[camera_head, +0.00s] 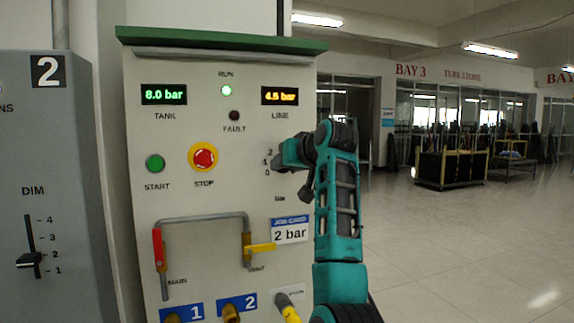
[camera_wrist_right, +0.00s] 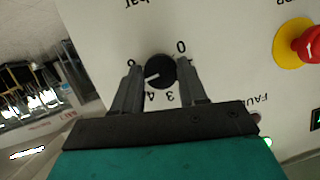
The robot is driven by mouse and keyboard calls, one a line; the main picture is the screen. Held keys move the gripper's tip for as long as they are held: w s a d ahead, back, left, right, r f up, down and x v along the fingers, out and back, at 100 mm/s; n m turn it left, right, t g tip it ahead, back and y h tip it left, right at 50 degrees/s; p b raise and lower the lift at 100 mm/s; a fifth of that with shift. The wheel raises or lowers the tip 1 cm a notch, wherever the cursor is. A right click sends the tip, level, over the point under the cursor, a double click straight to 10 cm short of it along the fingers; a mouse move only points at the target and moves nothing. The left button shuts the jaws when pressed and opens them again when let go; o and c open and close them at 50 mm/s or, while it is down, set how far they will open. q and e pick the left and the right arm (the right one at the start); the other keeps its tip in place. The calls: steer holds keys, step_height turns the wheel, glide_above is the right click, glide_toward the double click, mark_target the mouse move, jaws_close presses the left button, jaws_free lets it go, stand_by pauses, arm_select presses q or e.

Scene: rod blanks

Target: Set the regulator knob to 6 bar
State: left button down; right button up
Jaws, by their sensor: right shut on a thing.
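The regulator knob (camera_wrist_right: 160,72) is black and round with a white pointer line, seen upside down in the right wrist view. The pointer lies between the marks 4 and 6. My right gripper (camera_wrist_right: 161,66) is shut on the knob, one finger on each side. In the head view my right gripper (camera_head: 284,156) covers the knob; only marks 0, 1 and 2 show beside it. The line display (camera_head: 280,96) reads 4.5 bar and the tank display (camera_head: 164,95) reads 8.0 bar. My left gripper is not in view.
A job card (camera_head: 290,230) on the panel says 2 bar. A red stop button (camera_head: 204,157), green start button (camera_head: 155,163), red-handled main valve (camera_head: 158,249) and yellow lever (camera_head: 260,248) are nearby. A grey cabinet (camera_head: 60,200) stands left. Open floor lies right.

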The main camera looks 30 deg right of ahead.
steer(key=m+t+y, duration=0.1)
steer(key=m+y, duration=0.1)
steer(key=m, duration=0.2)
steer(key=shift+f, duration=0.2)
steer(key=shift+d+m+t+y, duration=0.1)
steer(key=shift+m+t+y, duration=0.2)
steer(key=shift+m+y, duration=0.15)
stand_by(0.4)
steer(key=o, duration=1)
steer(key=shift+o, duration=0.2)
steer(key=shift+s, duration=0.15)
steer(key=b+v, duration=0.2)
steer(key=v, duration=1)
steer(key=shift+s, duration=0.35)
